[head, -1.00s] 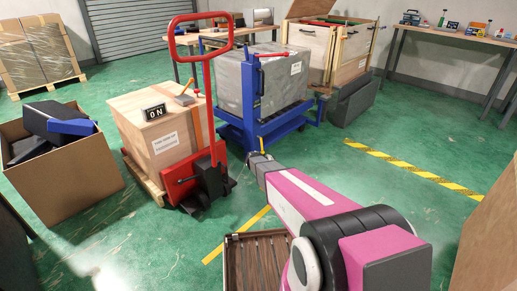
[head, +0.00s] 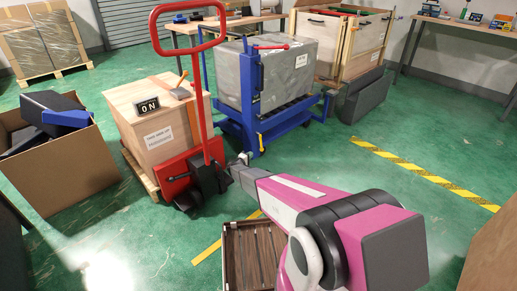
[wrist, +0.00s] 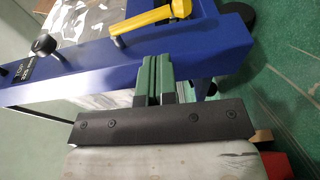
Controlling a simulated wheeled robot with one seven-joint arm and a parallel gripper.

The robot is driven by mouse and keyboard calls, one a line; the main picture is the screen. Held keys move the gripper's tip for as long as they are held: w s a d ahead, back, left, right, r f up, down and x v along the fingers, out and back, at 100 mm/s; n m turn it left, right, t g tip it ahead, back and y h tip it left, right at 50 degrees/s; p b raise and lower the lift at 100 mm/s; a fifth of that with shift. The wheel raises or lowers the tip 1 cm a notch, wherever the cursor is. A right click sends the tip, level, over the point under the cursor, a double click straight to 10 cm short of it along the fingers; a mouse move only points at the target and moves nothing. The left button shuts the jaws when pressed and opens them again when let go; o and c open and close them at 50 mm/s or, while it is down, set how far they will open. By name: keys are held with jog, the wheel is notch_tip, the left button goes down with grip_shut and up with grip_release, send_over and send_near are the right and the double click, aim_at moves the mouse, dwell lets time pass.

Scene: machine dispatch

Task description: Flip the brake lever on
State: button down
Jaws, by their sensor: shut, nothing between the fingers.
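The yellow lever (head: 261,141), seemingly the brake lever, is on the blue cart (head: 266,130) in the head view. My gripper (head: 243,158) is shut and empty, just left of and below the lever in the head view. In the wrist view the closed green fingertips (wrist: 153,60) are at the blue frame, just below the lever. Whether they touch the frame or lever I cannot tell.
A red pallet jack (head: 205,165) with a tall handle stands close left of my gripper, by a wooden crate (head: 160,120) with an "ON" sign. A slatted crate (head: 228,262) is on the floor below my arm.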

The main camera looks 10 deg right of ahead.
aim_at(261, 143)
jog(key=shift+d, duration=0.1)
jog(key=x, duration=1)
jog(key=shift+w+f, duration=0.1)
dwell(0.4)
